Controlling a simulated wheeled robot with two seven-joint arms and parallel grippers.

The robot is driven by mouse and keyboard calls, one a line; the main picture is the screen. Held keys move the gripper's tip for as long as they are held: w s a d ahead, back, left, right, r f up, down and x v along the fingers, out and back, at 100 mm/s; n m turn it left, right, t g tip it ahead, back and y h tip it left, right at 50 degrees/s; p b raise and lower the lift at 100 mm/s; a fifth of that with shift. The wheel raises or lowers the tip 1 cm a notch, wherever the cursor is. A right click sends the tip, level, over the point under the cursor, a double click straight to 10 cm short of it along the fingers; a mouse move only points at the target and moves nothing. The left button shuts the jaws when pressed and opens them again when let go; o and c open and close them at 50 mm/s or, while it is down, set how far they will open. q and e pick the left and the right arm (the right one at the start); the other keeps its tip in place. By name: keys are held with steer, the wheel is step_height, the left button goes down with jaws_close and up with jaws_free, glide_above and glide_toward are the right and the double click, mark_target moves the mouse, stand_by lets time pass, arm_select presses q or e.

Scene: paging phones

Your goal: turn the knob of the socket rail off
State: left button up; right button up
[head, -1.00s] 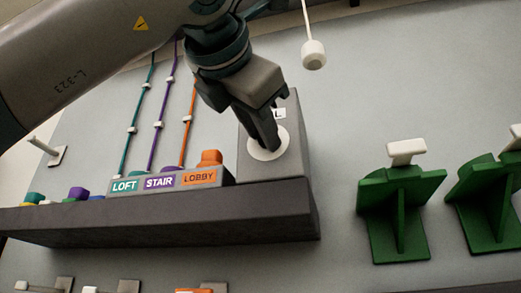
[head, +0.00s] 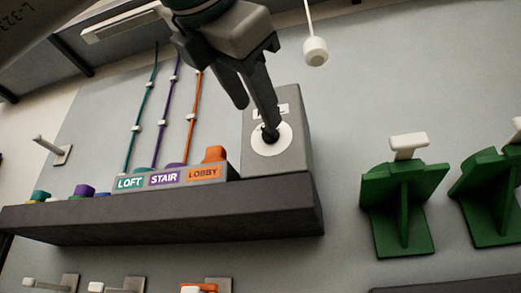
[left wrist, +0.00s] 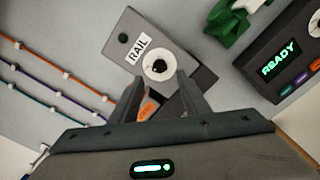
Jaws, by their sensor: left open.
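The socket rail's grey box (head: 290,112) stands on the right end of a dark shelf. Its face carries a white round plate with a small dark knob (head: 270,135) in the middle. In the left wrist view the box (left wrist: 130,42) bears the label RAIL, and the knob (left wrist: 157,66) shows between and beyond the fingertips. My left gripper (head: 256,118) is open, with its fingers apart and nothing between them. In the head view one fingertip overlaps the knob; I cannot tell whether it touches. The right gripper is out of view.
Left of the box is a unit labelled LOFT, STAIR and LOBBY (head: 176,180) with coloured cables above it. The dark shelf (head: 170,220) runs below. Green brackets (head: 402,200) stand at right, and a white pull (head: 315,50) hangs above. A READY display (left wrist: 280,60) shows in the wrist view.

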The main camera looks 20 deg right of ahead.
arm_select(q)
steer(key=v, duration=1.1)
steer(key=shift+b, duration=0.45)
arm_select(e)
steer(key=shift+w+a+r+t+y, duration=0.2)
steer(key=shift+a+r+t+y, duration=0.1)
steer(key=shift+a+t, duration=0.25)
arm_select(q)
steer(key=shift+s+a, duration=0.1)
steer(key=shift+a, duration=0.05)
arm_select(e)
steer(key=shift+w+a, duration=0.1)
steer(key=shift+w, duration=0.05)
